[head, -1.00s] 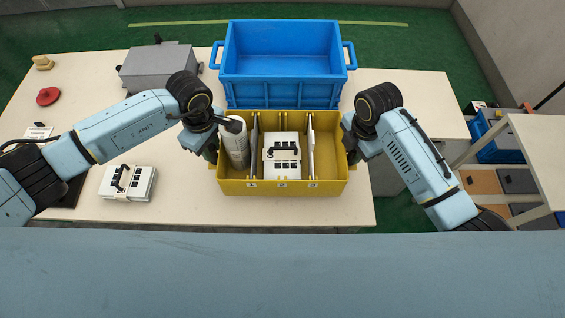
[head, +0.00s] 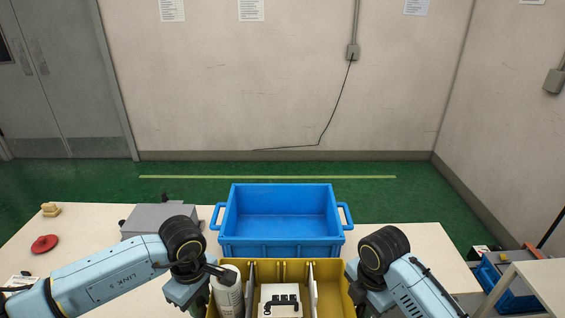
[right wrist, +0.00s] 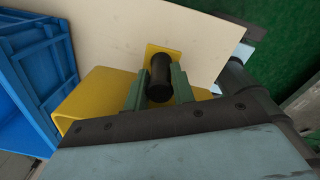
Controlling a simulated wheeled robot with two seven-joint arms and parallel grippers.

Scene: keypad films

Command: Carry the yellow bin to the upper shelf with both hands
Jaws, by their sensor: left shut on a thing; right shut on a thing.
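The yellow bin (head: 268,268) is at the bottom of the head view, directly in front of a blue crate; its lower part is cut off. It holds a white cylinder (head: 228,292), a white boxy unit (head: 280,302) with a black top part, and upright pale dividers. My left gripper (head: 206,300) is at the bin's left side, shut on it, its fingertips mostly hidden. My right gripper (head: 352,302) is at the right side. In the right wrist view its fingers (right wrist: 158,90) are shut on the bin's black handle (right wrist: 160,72), beside the yellow wall (right wrist: 105,92).
The blue crate (head: 280,247) stands on the pale table (head: 420,245) behind the bin. A grey box (head: 155,217), a red knob-like piece (head: 44,243) and a tan piece (head: 51,209) are at the left. A pale shelf board (head: 540,280) stands at the right edge, over a gap.

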